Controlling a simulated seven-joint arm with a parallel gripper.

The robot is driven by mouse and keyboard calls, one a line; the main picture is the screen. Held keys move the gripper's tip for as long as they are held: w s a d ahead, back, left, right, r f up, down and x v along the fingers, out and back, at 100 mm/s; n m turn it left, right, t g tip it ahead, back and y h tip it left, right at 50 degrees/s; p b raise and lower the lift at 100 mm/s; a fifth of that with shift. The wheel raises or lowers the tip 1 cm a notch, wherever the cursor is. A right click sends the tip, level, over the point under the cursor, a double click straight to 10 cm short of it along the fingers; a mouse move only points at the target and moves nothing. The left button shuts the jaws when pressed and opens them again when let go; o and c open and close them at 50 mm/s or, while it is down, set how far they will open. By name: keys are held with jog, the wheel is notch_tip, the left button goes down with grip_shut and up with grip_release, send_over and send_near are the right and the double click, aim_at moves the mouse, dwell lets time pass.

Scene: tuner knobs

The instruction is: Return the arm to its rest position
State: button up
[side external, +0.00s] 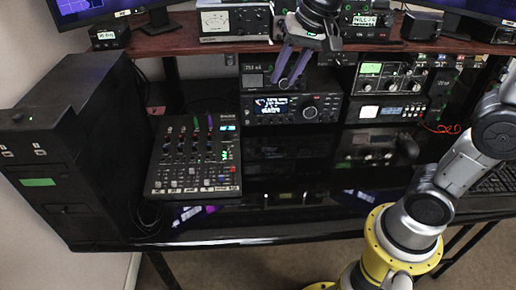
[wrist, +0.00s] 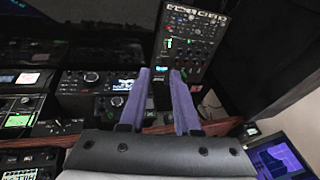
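My gripper (side external: 286,82) hangs in front of the upper shelf in the side external view, its two purple fingers pointing down and slightly left. The fingertips overlap the front of a small dark tuner unit (side external: 256,77) and sit just above a radio with a lit display (side external: 272,107); I cannot tell whether they touch anything. In the wrist view my gripper (wrist: 159,71) shows its two fingers apart with a clear gap and nothing held between them. The radio with its knobs (wrist: 92,105) lies left of the fingers there.
A mixer (side external: 195,160) lies on the black desk (side external: 290,226), beside a black computer tower (side external: 70,160). More radios (side external: 385,78) stand at the right. A wooden shelf (side external: 170,43) carries a meter box (side external: 235,22) and monitors. Open air lies in front of the radios.

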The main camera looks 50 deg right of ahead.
jog(key=s+f+n, duration=0.3)
jog(key=s+n, duration=0.1)
jog(key=s, duration=0.5)
jog(key=s+d+f+n+t, duration=0.1)
jog(key=s+f+n, duration=0.2)
jog(key=s, duration=0.5)
jog(key=shift+s+d+n, duration=0.25)
jog(key=shift+s+n, duration=0.15)
dwell(1.7)
